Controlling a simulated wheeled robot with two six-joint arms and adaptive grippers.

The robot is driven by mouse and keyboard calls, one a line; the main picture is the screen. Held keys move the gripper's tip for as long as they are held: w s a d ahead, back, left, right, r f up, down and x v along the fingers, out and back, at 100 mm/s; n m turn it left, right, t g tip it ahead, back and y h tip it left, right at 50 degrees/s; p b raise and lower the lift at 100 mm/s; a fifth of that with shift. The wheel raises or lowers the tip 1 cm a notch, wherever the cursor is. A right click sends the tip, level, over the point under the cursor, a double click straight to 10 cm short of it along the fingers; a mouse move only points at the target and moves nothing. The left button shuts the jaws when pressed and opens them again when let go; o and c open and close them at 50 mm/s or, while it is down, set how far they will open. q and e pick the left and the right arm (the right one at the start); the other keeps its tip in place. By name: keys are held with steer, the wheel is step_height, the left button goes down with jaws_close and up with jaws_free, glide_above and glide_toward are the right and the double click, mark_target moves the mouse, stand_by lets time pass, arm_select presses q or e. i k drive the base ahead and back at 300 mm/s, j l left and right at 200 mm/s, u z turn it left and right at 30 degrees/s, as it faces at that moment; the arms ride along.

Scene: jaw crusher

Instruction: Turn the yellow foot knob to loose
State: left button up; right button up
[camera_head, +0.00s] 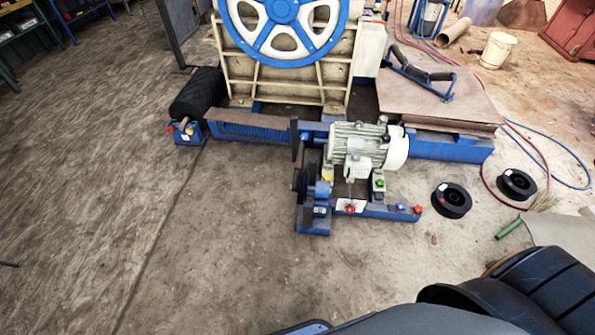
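The grey electric motor (352,140) sits on a blue frame in the middle of the view. A small yellow knob (327,178) shows at its near left foot, and a green knob (380,183) shows at its near right foot. The yellow knob is small, and I cannot read its setting. Another small yellow part (189,131) is on the blue block at the left, beside a black roller. Neither of my grippers is in view.
A red knob (350,208) on a white plate and the low blue rail (385,212) are in front of the motor. Two black pulleys (452,200) (516,184) lie on the floor at right, near hoses. A large dark shape fills the lower right. The floor at left is clear.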

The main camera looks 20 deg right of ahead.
mark_target(327, 177)
steer(key=i+l+u, duration=0.2)
steer(key=l+u, duration=0.2)
steer(key=l, duration=0.85)
steer(key=l+u, duration=0.35)
steer(key=l, duration=0.95)
